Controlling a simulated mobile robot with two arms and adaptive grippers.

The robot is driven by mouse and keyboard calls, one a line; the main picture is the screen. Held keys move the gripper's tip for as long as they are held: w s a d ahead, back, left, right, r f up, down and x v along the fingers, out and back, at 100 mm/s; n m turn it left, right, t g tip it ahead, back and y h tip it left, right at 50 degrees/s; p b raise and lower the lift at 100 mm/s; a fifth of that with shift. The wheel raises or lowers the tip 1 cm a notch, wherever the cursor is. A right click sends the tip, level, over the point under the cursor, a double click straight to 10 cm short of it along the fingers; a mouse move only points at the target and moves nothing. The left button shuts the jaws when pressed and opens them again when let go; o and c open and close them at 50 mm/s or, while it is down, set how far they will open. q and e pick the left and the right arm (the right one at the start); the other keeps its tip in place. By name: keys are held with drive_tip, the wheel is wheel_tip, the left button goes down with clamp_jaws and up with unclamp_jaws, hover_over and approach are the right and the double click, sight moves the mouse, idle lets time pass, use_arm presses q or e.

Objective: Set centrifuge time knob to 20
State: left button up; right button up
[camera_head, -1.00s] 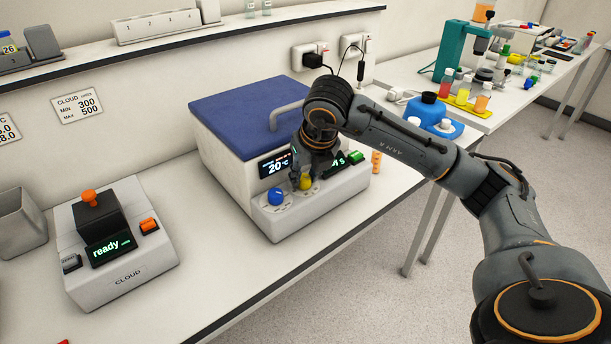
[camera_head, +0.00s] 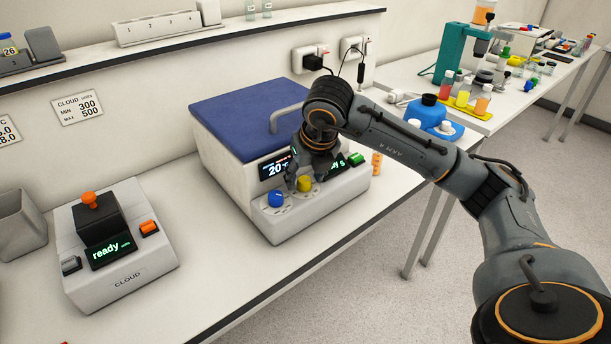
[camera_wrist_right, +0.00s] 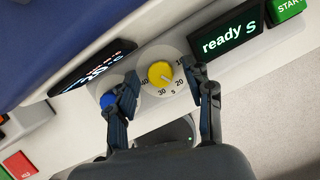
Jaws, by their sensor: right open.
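The centrifuge (camera_head: 235,165) is a white box with a blue lid. Its yellow time knob (camera_head: 305,184) is on the sloped front panel, right of a blue knob (camera_head: 275,198). In the right wrist view, the yellow knob (camera_wrist_right: 161,74) sits in a white dial marked 10, 20, 30, 40 and "s". A thin mark on it points to the lower right, near 20. My right gripper (camera_wrist_right: 160,80) is open, with one finger on each side of the yellow knob; contact is not clear. My left gripper is out of view.
A display (camera_wrist_right: 229,39) reads "ready S" beside a green START button (camera_wrist_right: 286,8). A CLOUD device (camera_head: 118,265) stands to the left on the bench. An orange-capped vial (camera_head: 376,163) stands right of the centrifuge. Bare bench lies in front.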

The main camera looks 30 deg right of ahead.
drive_tip(key=v, duration=1.1)
drive_tip(key=shift+r, duration=0.3)
drive_tip(key=shift+s+f, duration=0.1)
drive_tip(key=shift+s, duration=0.15)
